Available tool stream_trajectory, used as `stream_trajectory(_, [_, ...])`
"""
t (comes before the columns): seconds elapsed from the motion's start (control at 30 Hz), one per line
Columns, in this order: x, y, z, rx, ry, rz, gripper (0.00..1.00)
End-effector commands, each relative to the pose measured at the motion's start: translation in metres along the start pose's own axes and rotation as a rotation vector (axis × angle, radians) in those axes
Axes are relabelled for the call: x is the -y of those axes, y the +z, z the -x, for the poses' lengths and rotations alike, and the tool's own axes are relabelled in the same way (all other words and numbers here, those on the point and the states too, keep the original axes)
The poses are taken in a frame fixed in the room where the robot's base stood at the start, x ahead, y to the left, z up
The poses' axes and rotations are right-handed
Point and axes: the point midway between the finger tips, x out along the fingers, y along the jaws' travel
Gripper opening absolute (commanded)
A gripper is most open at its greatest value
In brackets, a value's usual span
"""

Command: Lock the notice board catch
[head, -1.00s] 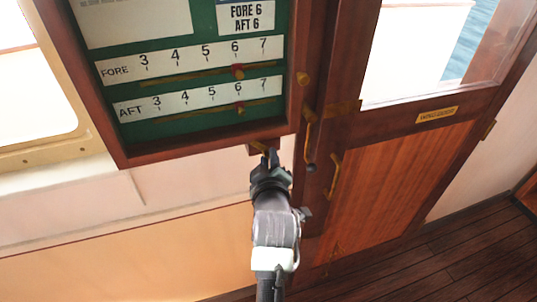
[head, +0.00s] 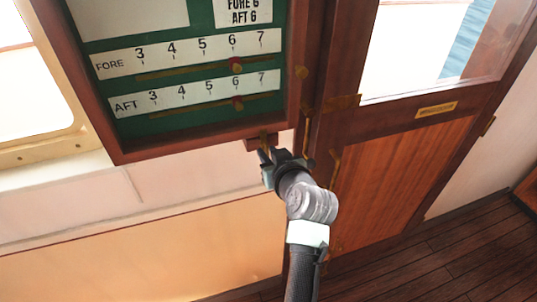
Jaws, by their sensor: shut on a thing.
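The notice board (head: 205,140) is a wooden frame with a green back. It carries a FORE scale (head: 187,54) and an AFT scale (head: 195,92), each with a slider near 6. The catch (head: 264,141) is a small brass lever on a wooden block under the board's lower right edge. My gripper (head: 266,156) reaches it from below and is shut on the catch's lever. The jaws hide the lever's lower end; its upper part looks close to upright.
A wooden door (head: 405,165) with a window and brass handle (head: 334,168) stands close to the right of my gripper. The pale wall (head: 130,205) below the board is clear. Open plank floor (head: 440,265) lies at lower right.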

Motion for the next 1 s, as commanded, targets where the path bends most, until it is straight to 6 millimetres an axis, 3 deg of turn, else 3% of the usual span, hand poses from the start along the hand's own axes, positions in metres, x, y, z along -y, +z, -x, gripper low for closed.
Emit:
stream_trajectory(0.57, [-0.0004, -0.0002, 0.0001, 0.0, -0.014, -0.034, 0.0])
stream_trajectory(0.6, [-0.0004, -0.0002, 0.0001, 0.0, -0.013, -0.034, 0.24])
stream_trajectory(0.67, [-0.0004, -0.0002, 0.0001, 0.0, -0.013, -0.034, 0.35])
stream_trajectory(1.0, [-0.0005, 0.0001, 0.001, 0.0, -0.013, -0.033, 0.37])
